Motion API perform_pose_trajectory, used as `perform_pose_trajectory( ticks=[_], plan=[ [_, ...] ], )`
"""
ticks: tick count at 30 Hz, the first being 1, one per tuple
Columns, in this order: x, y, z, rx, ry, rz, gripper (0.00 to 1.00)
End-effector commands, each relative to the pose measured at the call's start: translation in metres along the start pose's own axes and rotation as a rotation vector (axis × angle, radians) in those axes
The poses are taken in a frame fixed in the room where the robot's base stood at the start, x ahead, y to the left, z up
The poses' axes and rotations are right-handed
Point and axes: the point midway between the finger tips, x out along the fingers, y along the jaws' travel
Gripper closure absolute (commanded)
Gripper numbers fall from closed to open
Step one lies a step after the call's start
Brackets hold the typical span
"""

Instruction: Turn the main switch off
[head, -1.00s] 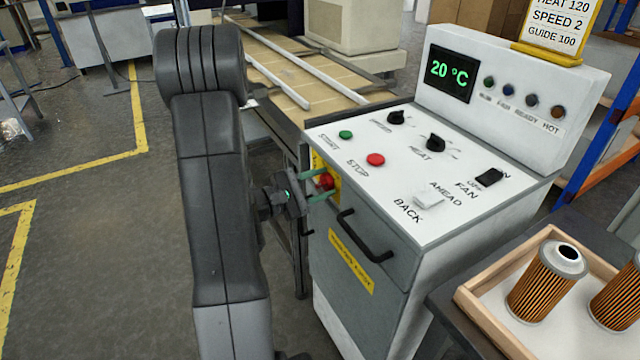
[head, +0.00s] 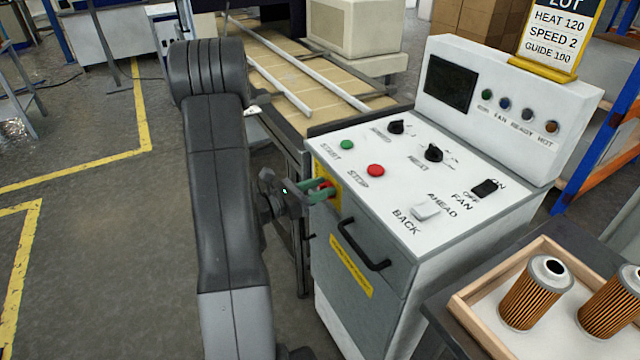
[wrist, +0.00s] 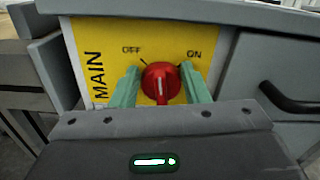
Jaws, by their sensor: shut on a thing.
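The main switch is a red round knob (wrist: 158,84) on a yellow plate (wrist: 88,50) lettered MAIN, with OFF at upper left and ON at upper right. In the head view the knob (head: 326,184) sits on the left side of the white control cabinet (head: 450,225), partly hidden by my gripper. My gripper (wrist: 161,76) is shut on the knob, one green finger on each side. A pale mark shows on the knob's lower middle; I cannot tell surely which way the knob points. The cabinet's display (head: 449,84) is dark.
A black handle (head: 364,247) sticks out of the cabinet front beside my gripper. A wooden tray (head: 470,318) with filter cartridges (head: 536,294) stands at the right. A conveyor (head: 275,70) lies behind. The floor at left is open.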

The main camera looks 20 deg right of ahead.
Motion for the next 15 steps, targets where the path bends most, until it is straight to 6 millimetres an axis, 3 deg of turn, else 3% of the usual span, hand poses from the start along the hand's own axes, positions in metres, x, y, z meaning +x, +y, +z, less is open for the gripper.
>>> perform_pose_trajectory(
  ticks=[15],
  plan=[
    [-0.0002, 0.0067, 0.0002, -0.451, 0.001, 0.001, 0.81]
  ],
)
